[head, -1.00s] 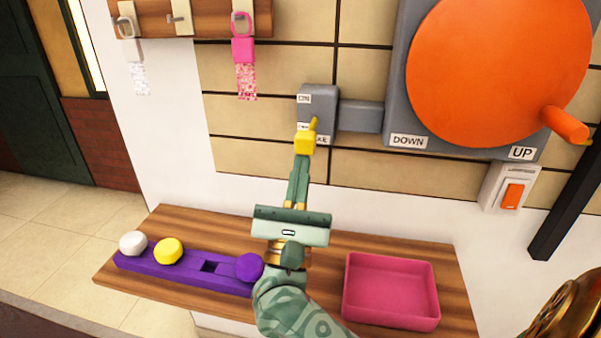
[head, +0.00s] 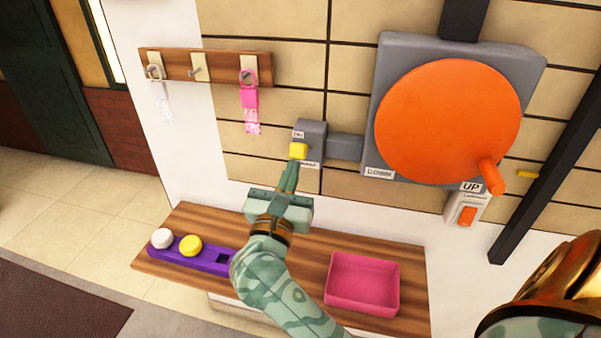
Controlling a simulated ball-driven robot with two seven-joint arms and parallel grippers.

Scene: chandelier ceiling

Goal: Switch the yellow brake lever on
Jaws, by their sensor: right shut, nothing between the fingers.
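The yellow brake lever (head: 298,151) sits on a small grey wall box (head: 314,130). Its knob is just below the ON label (head: 299,134) and above the lower label, which is partly uncovered. My right gripper (head: 291,168) is shut and empty, its fingers pointing up with the tips right under the knob. I cannot tell whether they touch it. My left gripper is not in view.
A large orange wheel (head: 448,122) on a grey panel is to the right, with an orange switch (head: 467,216) below. A wooden shelf (head: 290,270) holds a pink tray (head: 362,305) and a purple block (head: 207,261). Tags hang from a rack (head: 215,68).

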